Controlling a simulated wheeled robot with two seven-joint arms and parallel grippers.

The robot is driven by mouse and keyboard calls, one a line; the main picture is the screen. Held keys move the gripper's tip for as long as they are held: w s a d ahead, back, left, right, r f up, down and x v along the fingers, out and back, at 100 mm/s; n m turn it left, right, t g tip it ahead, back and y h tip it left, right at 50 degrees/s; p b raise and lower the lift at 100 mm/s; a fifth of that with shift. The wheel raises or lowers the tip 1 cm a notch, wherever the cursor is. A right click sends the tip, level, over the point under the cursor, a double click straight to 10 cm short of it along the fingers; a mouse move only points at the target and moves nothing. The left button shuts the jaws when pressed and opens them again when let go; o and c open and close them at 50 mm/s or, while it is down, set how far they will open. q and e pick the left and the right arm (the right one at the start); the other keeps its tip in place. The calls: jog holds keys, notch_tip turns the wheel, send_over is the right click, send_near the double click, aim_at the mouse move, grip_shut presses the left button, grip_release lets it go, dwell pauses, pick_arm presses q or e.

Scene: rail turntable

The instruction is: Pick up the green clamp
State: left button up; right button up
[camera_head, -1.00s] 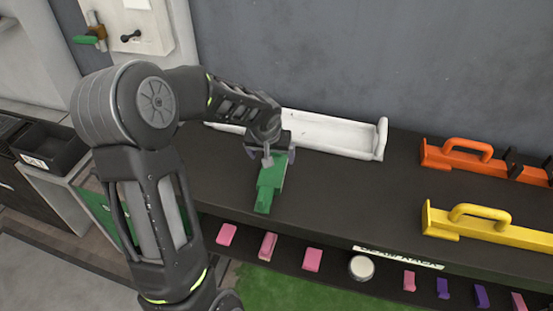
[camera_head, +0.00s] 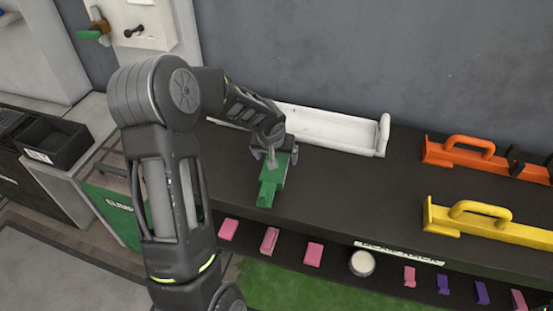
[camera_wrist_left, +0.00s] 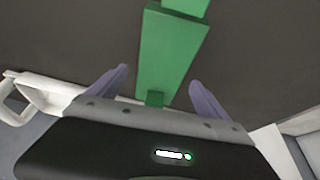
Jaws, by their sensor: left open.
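The green clamp (camera_head: 270,185) lies on the dark bench top, in front of the white tray. In the left wrist view the green clamp (camera_wrist_left: 170,50) runs up from between the fingers to the top edge. My left gripper (camera_head: 272,156) is at the far end of the clamp, above it. In the left wrist view my left gripper (camera_wrist_left: 158,90) is open, one purple finger on each side of the clamp, with gaps on both sides. Whether the fingers reach down to the clamp's height I cannot tell. My right gripper is not in view.
A white tray (camera_head: 335,128) lies behind the clamp against the grey wall. An orange clamp-like tool (camera_head: 470,158) and a yellow one (camera_head: 475,220) lie to the right. Several pink and purple blocks sit on the lower shelf.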

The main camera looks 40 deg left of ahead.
pick_arm(q)
jog(key=x, duration=0.3)
jog(key=shift+r, duration=0.1)
dwell(0.4)
grip_shut()
dwell(0.9)
